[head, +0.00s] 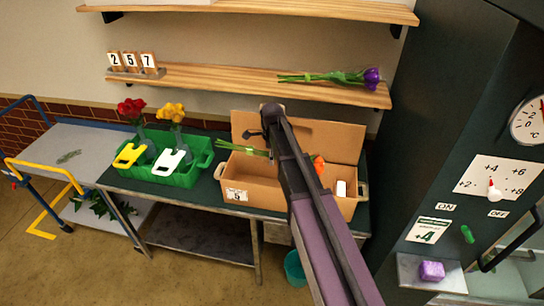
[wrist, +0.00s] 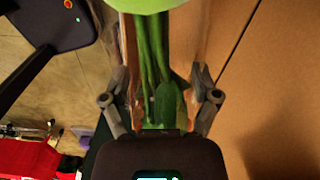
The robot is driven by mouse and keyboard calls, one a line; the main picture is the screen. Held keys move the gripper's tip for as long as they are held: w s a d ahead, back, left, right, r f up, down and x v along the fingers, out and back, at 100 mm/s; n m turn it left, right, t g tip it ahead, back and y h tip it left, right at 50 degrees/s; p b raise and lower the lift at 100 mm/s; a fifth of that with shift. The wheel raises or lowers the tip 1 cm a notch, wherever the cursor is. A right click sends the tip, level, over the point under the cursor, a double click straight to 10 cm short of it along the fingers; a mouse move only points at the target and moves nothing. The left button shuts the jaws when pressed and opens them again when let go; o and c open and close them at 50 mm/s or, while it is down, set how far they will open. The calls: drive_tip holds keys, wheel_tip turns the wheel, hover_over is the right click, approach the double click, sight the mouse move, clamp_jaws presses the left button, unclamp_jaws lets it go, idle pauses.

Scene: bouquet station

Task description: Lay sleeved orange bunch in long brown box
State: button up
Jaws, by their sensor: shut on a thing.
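The long brown box (head: 275,193) stands on the bench with its back flap raised and a "5" card on its front. The orange bunch shows green stems (head: 243,148) left of my arm and an orange bloom (head: 318,164) to its right; my arm hides its middle. The bunch lies crosswise over the box opening; I cannot tell whether it touches the floor. In the wrist view my gripper (wrist: 160,100) is shut on the green stems (wrist: 152,55), with a light green edge, perhaps the sleeve (wrist: 145,4), at the top.
A green crate (head: 183,177) with red flowers (head: 131,107) and yellow flowers (head: 171,111) stands left of the box. A small white item (head: 341,188) is at the box's right end. A shelf with a purple bunch (head: 371,77) is above; a dark cabinet (head: 440,110) stands right.

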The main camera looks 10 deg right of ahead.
drive_tip(key=shift+r+p, duration=1.1)
drive_tip(key=shift+r, duration=0.35)
